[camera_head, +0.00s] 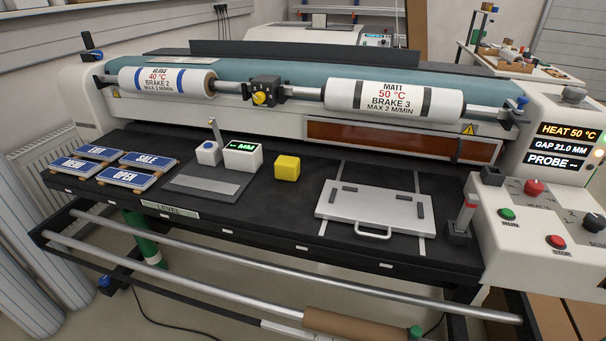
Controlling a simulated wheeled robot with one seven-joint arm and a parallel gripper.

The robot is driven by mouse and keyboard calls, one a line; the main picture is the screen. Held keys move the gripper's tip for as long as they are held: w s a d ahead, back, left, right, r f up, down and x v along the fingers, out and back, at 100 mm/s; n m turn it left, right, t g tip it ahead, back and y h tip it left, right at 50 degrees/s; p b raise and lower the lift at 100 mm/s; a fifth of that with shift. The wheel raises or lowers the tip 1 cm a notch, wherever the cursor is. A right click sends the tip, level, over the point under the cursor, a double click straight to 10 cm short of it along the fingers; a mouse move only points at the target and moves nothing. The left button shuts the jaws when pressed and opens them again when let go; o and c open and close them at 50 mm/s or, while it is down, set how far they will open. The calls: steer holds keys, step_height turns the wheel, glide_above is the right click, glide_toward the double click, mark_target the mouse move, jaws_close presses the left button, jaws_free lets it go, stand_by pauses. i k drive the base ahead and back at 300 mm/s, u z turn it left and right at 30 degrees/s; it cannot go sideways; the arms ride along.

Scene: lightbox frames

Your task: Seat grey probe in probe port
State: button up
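A slim grey upright piece with a red top (466,214), which looks like the grey probe, stands in a small dark block (458,238) at the right end of the black bench. A small dark box with a round light mark on top (492,176) sits on the console's left edge, above and right of it. It may be the probe port, but I cannot tell for sure. The console display (567,145) reads HEAT 50 °C, GAP 21.0 MM and PROBE with dashes. My gripper is not in view.
A silver plate with a handle (370,207) lies left of the upright piece. A yellow block (287,168), a white MM gauge (243,158) and blue sign plates (125,177) stand further left. Red (534,188) and green (507,214) controls crowd the console top. The bench front is mostly clear.

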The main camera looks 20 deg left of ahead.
mark_target(516, 255)
steer(key=u, duration=1.15)
steer(key=k, duration=1)
steer(key=z, duration=0.8)
steer(key=i, duration=1)
